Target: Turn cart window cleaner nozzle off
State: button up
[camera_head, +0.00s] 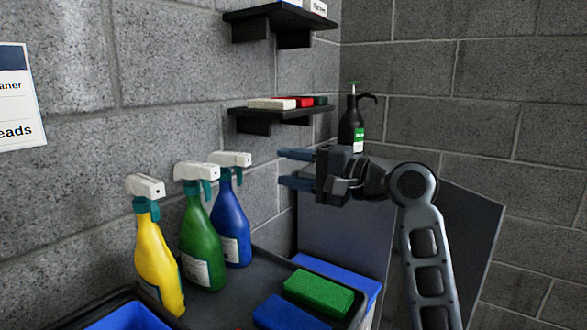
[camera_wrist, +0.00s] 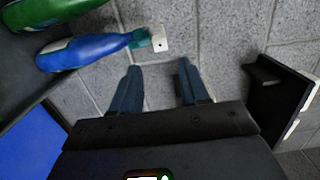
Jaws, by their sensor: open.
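Three spray bottles stand on the dark cart top (camera_head: 258,268): yellow (camera_head: 157,262), green (camera_head: 201,243) and blue (camera_head: 230,222). Each has a white and teal spray head; their labels are too small to read, so I cannot tell which is the window cleaner. The blue bottle's nozzle (camera_head: 236,159) faces right, toward my gripper (camera_head: 283,168). My gripper is open and empty, to the right of that nozzle and apart from it. In the wrist view, the blue bottle's white nozzle (camera_wrist: 159,40) shows just beyond the fingertips, nearer the left finger. Its setting is not readable.
Green (camera_head: 318,291) and blue (camera_head: 290,314) pads lie at the cart's front right. A lower wall shelf (camera_head: 282,114) holds several pads, above my gripper. A black pump bottle (camera_head: 351,128) stands behind my wrist. A blue bin (camera_head: 130,318) is at lower left.

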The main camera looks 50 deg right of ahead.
aim_at(248, 161)
jog(key=w, duration=0.3)
jog(key=w+a, duration=0.1)
jog(key=w, duration=0.1)
jog(key=shift+w+r, duration=0.1)
jog(key=shift+w, duration=0.2)
jog(key=shift+w+a+p, duration=0.15)
jog(key=shift+w+p, duration=0.3)
jog(key=shift+w, duration=1.05)
jog(key=c, duration=0.6)
